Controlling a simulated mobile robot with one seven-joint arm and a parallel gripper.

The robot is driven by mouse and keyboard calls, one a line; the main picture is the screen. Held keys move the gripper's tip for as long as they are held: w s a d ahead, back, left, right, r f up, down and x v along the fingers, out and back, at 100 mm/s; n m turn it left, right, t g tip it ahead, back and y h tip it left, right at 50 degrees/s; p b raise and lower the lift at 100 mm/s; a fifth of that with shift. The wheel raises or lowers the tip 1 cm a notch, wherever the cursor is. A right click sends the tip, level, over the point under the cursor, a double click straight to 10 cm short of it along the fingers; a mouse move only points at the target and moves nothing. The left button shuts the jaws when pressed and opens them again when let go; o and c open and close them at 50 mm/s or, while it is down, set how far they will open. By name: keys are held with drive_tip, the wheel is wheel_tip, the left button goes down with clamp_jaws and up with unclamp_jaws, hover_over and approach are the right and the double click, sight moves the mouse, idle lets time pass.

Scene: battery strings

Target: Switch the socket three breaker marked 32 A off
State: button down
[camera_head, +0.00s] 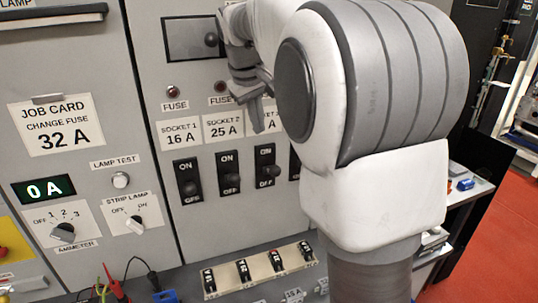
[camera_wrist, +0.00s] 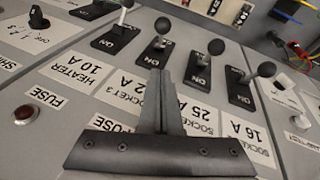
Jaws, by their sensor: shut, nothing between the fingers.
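The socket three breaker (camera_head: 266,155) is a black plate with a round-knobbed lever, third from the left in the row. Its 32 A label is partly hidden by my gripper. In the wrist view, the turned-over picture shows this breaker (camera_wrist: 154,54), its ON marking and its lever knob just beyond my fingertips. I cannot tell the lever's position surely. My gripper (camera_head: 257,128) is shut and empty, fingers pointing down over the label just above the breaker. It also shows in the wrist view (camera_wrist: 160,75). I cannot tell whether it touches anything.
The socket one breaker (camera_head: 187,172) and socket two breaker (camera_head: 227,163) stand close to the left. The heater breaker (camera_wrist: 113,41) is on the other side, mostly hidden by my arm in the head view. A shelf with several fuses (camera_head: 243,270) juts out below.

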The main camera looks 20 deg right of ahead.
sight(273, 175)
drive_tip(key=shift+s+d+f, duration=0.1)
drive_tip(key=shift+d+f, duration=0.35)
drive_tip(key=shift+f, duration=1)
drive_tip(key=shift+d+f, duration=0.4)
drive_tip(key=shift+f, duration=1.1)
drive_tip(key=shift+s+d+f, duration=0.1)
drive_tip(key=shift+d+f, duration=0.35)
drive_tip(key=shift+f, duration=1)
drive_tip(key=shift+s+f+t+b, duration=0.35)
drive_tip(key=shift+t+b, duration=0.25)
drive_tip(key=shift+b, duration=0.85)
drive_tip(key=s+f+t+b, duration=0.1)
drive_tip(key=b, duration=0.4)
drive_tip(key=shift+f+t+b, duration=0.3)
drive_tip(key=shift+b, duration=0.05)
drive_tip(key=s+f+t+b, duration=0.1)
drive_tip(key=t+b, duration=0.1)
drive_tip(key=b, duration=0.4)
drive_tip(key=shift+f+m, duration=0.2)
drive_tip(key=shift+m, duration=0.1)
drive_tip(key=shift+s+f+m+t+b, duration=0.3)
drive_tip(key=shift+f+t+b, duration=0.9)
drive_tip(key=shift+b, duration=3.2)
drive_tip(key=shift+s+f+t+b, duration=0.5)
drive_tip(key=shift+f+t+b, duration=0.65)
drive_tip(key=shift+b, duration=3.25)
